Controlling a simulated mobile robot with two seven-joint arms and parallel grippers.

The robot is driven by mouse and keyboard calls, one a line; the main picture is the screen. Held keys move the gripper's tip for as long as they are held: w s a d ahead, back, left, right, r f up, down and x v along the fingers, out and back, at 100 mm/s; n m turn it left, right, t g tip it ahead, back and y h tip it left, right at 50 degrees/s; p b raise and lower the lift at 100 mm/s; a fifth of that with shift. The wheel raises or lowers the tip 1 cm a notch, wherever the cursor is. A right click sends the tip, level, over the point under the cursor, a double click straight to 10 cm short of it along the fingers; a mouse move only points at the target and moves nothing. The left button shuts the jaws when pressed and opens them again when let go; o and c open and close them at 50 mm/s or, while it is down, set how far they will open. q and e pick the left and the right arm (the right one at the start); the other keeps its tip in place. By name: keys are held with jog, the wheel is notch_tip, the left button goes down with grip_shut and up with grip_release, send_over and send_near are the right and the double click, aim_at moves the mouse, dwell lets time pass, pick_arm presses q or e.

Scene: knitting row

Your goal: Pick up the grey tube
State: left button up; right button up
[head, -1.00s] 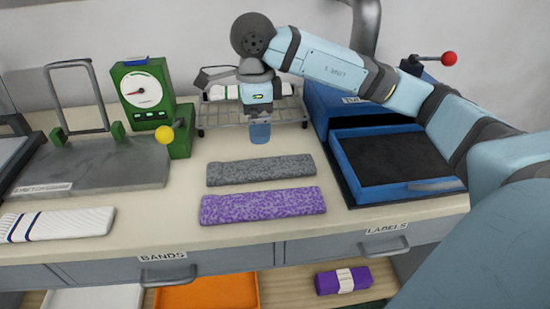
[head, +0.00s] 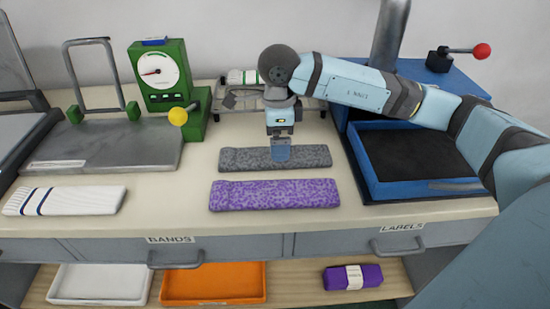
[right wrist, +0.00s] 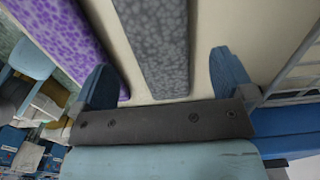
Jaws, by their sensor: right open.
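The grey tube (head: 240,159), a flat speckled knitted piece, lies on the table behind the purple tube (head: 275,194). In the head view my right gripper (head: 280,152) points down over the right half of the grey tube and hides part of it. In the right wrist view the grey tube (right wrist: 158,50) runs between the two open blue fingers of my right gripper (right wrist: 165,80), with pale tabletop on both sides. Nothing is held. The purple tube (right wrist: 65,35) passes just outside the left finger there. My left gripper does not show.
A blue tray (head: 420,160) with a dark inside stands to the right. A white striped tube (head: 65,201) lies at left. A green dial gauge (head: 162,80) and a wire rack (head: 232,100) with a white tube stand behind. Bare table surrounds the grey tube's left end.

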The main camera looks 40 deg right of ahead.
jog(key=f, duration=0.3)
jog(key=f+b, duration=0.1)
jog(key=shift+w+a+f, duration=0.1)
jog(key=shift+a+f, duration=0.25)
jog(key=c, duration=0.9)
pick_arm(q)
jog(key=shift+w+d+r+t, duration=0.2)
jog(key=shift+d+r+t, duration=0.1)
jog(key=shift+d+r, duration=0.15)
pick_arm(e)
jog(key=shift+r, duration=0.1)
pick_arm(q)
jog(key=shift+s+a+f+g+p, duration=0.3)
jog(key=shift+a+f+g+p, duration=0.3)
jog(key=shift+p, duration=1.45)
pick_arm(e)
jog(key=shift+d+r, duration=0.1)
jog(key=shift+r, duration=9.9)
